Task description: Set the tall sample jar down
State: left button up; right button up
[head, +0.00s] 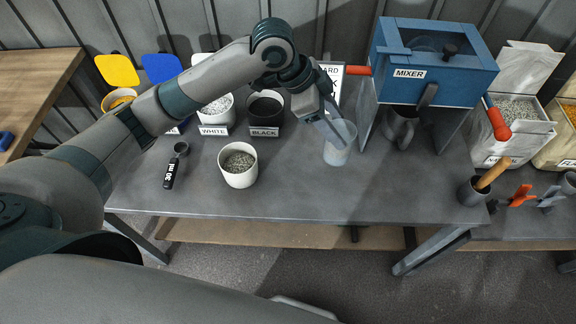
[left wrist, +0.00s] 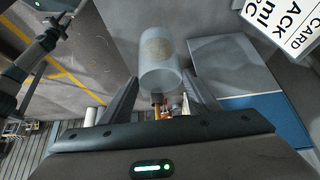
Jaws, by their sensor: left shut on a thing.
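The tall sample jar (head: 338,150) is a translucent pale cylinder over the grey workbench, left of the mixer. It also shows in the left wrist view (left wrist: 160,62), with something brownish visible inside. My left gripper (head: 333,128) reaches down to it from above and is shut on it. In the left wrist view, the fingers (left wrist: 162,88) are on either side of the jar. The jar looks roughly upright at bench level, but I cannot tell whether its base touches the top.
The blue mixer (head: 432,68) with a grey jug (head: 400,127) under it stands right of the jar. A white cup of pellets (head: 238,170) and a scoop (head: 176,165) are to its left. Labelled bins (head: 265,112) line the back. Bench in front is clear (head: 310,195).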

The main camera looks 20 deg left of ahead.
pick_arm(q)
jog(key=s+a+f+p, duration=0.3)
jog(key=a+f, duration=0.3)
jog(key=a, duration=0.4)
jog(key=shift+s+a+f, duration=0.2)
jog(key=shift+s+f, duration=0.15)
jog(key=shift+s, duration=0.3)
jog(key=shift+f, duration=0.1)
notch_tip(320, 180, down, 4)
jog(key=shift+r+p, duration=0.1)
jog(key=shift+p, duration=0.6)
